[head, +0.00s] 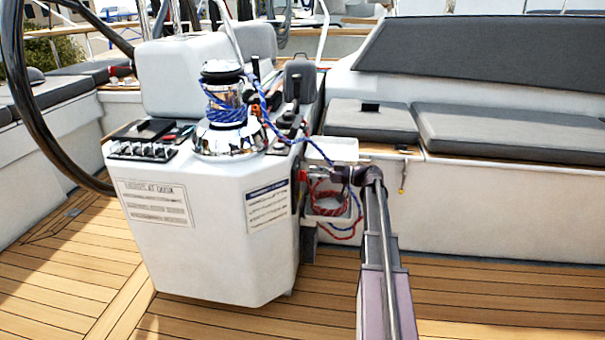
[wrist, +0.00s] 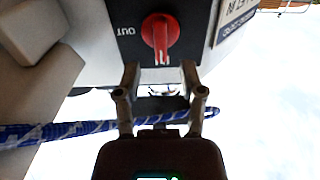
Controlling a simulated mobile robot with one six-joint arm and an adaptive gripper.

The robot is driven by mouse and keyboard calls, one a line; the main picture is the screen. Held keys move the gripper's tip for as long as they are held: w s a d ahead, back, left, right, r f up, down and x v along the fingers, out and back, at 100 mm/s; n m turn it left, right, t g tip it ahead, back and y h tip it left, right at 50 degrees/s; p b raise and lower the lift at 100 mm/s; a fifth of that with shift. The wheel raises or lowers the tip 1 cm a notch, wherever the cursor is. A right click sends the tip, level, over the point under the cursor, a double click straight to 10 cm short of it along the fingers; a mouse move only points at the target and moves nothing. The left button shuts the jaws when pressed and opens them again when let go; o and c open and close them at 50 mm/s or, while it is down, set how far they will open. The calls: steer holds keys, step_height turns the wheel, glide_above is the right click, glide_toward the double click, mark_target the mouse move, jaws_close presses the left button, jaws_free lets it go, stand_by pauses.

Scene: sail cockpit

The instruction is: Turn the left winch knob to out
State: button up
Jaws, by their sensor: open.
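The red winch knob (wrist: 160,32) sits on a dark panel (wrist: 190,14) in the wrist view. Its pale pointer mark lies at the lower end of the knob in the picture. The word OUT (wrist: 125,31) shows upside down to the left of the knob. My gripper (wrist: 160,72) is open, its two fingers apart just below the knob in the picture, with nothing between the tips. In the head view my gripper (head: 338,174) is beside the right side of the white console (head: 205,235). A small red spot (head: 304,176) there appears to be the knob.
A blue-and-white rope (wrist: 60,131) crosses behind the fingers in the wrist view. A chrome winch (head: 226,135) stands on the console. Red and blue ropes (head: 330,200) hang in a side bin near my gripper. Cushioned benches (head: 510,128) lie at right; the teak deck (head: 480,300) is clear.

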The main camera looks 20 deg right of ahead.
mark_target(305, 172)
steer(key=shift+x, duration=1.6)
